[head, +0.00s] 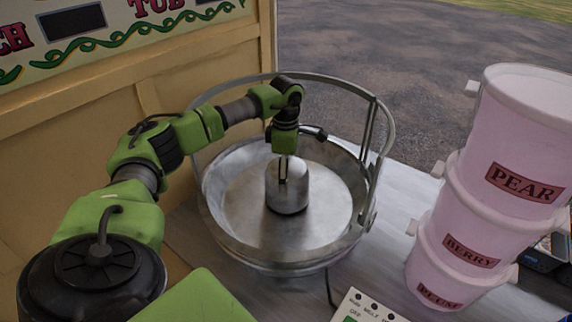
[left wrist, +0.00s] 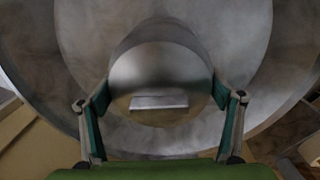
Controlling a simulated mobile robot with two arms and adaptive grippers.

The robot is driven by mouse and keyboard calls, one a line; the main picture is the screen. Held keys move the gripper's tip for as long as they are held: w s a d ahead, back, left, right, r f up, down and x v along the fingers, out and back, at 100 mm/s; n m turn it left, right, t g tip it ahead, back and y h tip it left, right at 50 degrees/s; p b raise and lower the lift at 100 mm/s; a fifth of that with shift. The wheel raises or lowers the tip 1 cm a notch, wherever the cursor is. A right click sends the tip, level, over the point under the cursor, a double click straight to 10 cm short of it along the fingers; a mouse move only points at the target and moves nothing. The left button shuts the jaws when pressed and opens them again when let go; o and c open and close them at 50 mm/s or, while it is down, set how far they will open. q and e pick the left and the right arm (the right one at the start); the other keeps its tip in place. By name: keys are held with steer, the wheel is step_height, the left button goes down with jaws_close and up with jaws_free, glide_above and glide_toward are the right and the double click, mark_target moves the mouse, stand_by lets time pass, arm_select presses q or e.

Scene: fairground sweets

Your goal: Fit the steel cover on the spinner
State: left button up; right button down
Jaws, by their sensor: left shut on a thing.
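The steel cover (head: 288,194), a shiny upright cylinder, is at the middle of the wide metal bowl (head: 235,217) of the spinner. My left gripper (head: 285,170) comes down from above and is shut on the cover. In the left wrist view the two fingers of the gripper (left wrist: 161,95) press on opposite sides of the cover (left wrist: 160,65). Whatever is under the cover is hidden, and I cannot tell whether its lower edge touches the spinner's middle. My right gripper is not in view.
A raised metal rail (head: 383,120) rings the bowl. A stack of pink tubs (head: 480,205) labelled PEAR, BERRY and PLUM stands at the right. A white control panel (head: 363,308) is in front. A wooden stall wall (head: 120,100) is behind left. Bare grey counter lies between bowl and tubs.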

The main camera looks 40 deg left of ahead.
arm_select(q)
steer(key=shift+f, duration=0.3)
stand_by(0.5)
steer(key=o, duration=1.3)
steer(key=shift+c, duration=0.2)
steer(key=shift+r+p, duration=2.25)
steer(key=shift+r, duration=0.8)
steer(key=shift+f, duration=0.1)
